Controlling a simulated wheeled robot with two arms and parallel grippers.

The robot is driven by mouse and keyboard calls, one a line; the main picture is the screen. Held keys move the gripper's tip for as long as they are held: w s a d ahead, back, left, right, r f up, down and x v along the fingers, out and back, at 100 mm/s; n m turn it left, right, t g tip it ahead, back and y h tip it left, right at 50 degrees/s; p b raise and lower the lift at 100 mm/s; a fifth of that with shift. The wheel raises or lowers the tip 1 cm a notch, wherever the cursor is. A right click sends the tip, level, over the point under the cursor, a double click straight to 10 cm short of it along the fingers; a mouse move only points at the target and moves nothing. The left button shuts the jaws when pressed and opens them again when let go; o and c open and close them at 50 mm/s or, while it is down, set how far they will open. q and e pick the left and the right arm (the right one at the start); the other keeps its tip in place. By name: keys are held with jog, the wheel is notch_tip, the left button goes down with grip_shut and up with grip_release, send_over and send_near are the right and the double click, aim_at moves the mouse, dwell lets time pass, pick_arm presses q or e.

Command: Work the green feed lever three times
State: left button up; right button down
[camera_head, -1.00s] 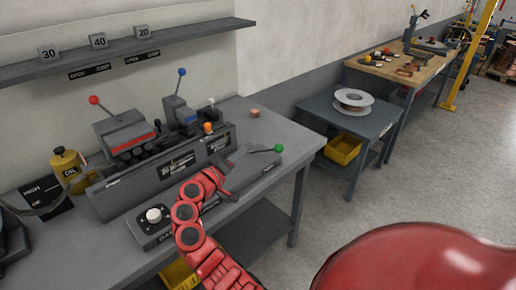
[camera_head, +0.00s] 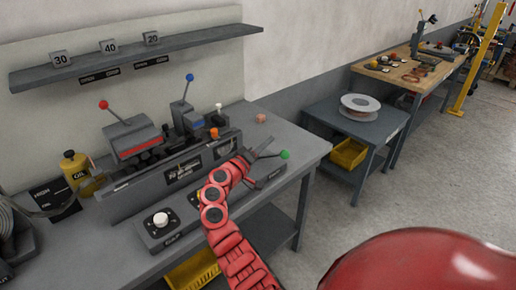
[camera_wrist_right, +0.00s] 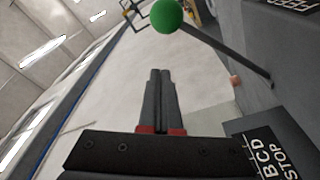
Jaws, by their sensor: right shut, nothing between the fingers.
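The green feed lever has a round green knob (camera_head: 285,155) at the right end of the machine on the bench. In the right wrist view the green knob (camera_wrist_right: 166,15) is at the top, and its dark shaft (camera_wrist_right: 232,56) slants down to the right. My right gripper (camera_head: 267,147) is beside the knob, just left of it in the head view. Its fingers (camera_wrist_right: 160,75) are together and empty, pointing toward the knob. I cannot tell whether they touch it. My red right arm hides part of the machine's front. My left gripper is not in view.
A red-knobbed lever (camera_head: 104,105) and a blue-knobbed lever (camera_head: 189,77) stand on the machine. An oil can (camera_head: 75,168) is at left. A copper piece (camera_head: 261,118) lies on the bench behind my gripper. A low table (camera_head: 346,128) with a spool stands right.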

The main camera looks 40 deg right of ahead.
jog(key=shift+s+d+f+p, duration=0.35)
jog(key=shift+s+f+p, duration=0.15)
jog(key=shift+s, duration=0.2)
jog(key=shift+s+d+f+p, duration=0.35)
jog(key=shift+s+f+p, duration=0.1)
jog(key=shift+s, duration=0.25)
jog(key=shift+s+d+f+m+g+h+b, duration=0.15)
jog(key=shift+s+f+m+b, duration=1.3)
jog(key=shift+b, duration=2.7)
jog(key=shift+s+f+m+g+h+b, duration=0.2)
jog(key=shift+f+m+b, duration=0.5)
jog(key=shift+f+b, duration=2.55)
jog(key=shift+s+d+f+m+g+h+b, duration=0.2)
jog(key=shift+s+f+m+b, duration=0.7)
jog(key=shift+b, duration=4.15)
jog(key=shift+w+a+f, duration=0.15)
